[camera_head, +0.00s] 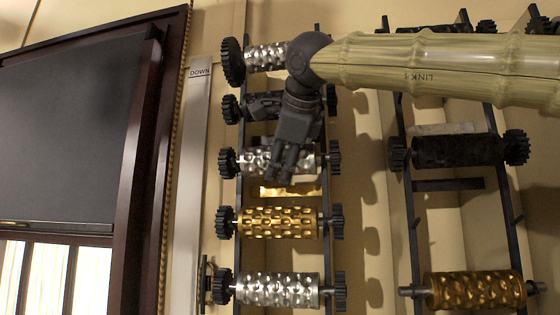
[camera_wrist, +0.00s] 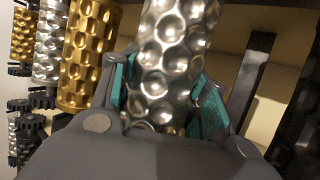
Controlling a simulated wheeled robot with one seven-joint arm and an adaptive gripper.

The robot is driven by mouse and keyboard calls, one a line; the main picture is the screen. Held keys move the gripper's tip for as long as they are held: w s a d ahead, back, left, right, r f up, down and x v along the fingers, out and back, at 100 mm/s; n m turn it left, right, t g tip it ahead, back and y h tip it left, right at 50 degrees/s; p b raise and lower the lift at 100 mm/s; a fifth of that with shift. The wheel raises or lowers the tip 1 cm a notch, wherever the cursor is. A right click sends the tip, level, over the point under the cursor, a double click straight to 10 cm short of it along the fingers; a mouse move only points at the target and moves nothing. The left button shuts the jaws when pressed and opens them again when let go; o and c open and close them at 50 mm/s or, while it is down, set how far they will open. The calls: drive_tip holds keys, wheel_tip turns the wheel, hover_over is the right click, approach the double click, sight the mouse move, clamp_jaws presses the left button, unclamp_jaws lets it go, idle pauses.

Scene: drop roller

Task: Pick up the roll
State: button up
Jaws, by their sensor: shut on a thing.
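A silver dimpled roll (camera_head: 253,160) with dark gears at its ends lies level at the third row of the left rack in the head view. My gripper (camera_head: 281,176) comes down over its middle from above and hides part of it. In the wrist view the silver roll (camera_wrist: 178,45) runs between the two teal-padded fingers. My gripper (camera_wrist: 163,98) is closed around it there. I cannot tell whether the roll still rests on the rack's supports.
A gold roll (camera_head: 279,222) and another silver roll (camera_head: 278,289) sit lower on the left rack, a silver one (camera_head: 264,57) higher. The right rack holds a dark roll (camera_head: 458,151) and a gold roll (camera_head: 473,291). A wood-framed panel (camera_head: 150,140) stands left.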

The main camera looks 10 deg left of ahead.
clamp_jaws()
drive_tip(key=shift+r, duration=0.2)
drive_tip(key=shift+s+r, duration=0.1)
drive_tip(key=shift+s, duration=0.05)
drive_tip(key=shift+s+r+b, duration=0.2)
drive_tip(key=shift+b, duration=0.2)
drive_tip(key=s+r+b, duration=0.4)
drive_tip(key=s+r, duration=0.3)
drive_tip(key=s, duration=0.6)
drive_tip(key=shift+s+b, duration=0.15)
drive_tip(key=shift+b, duration=0.25)
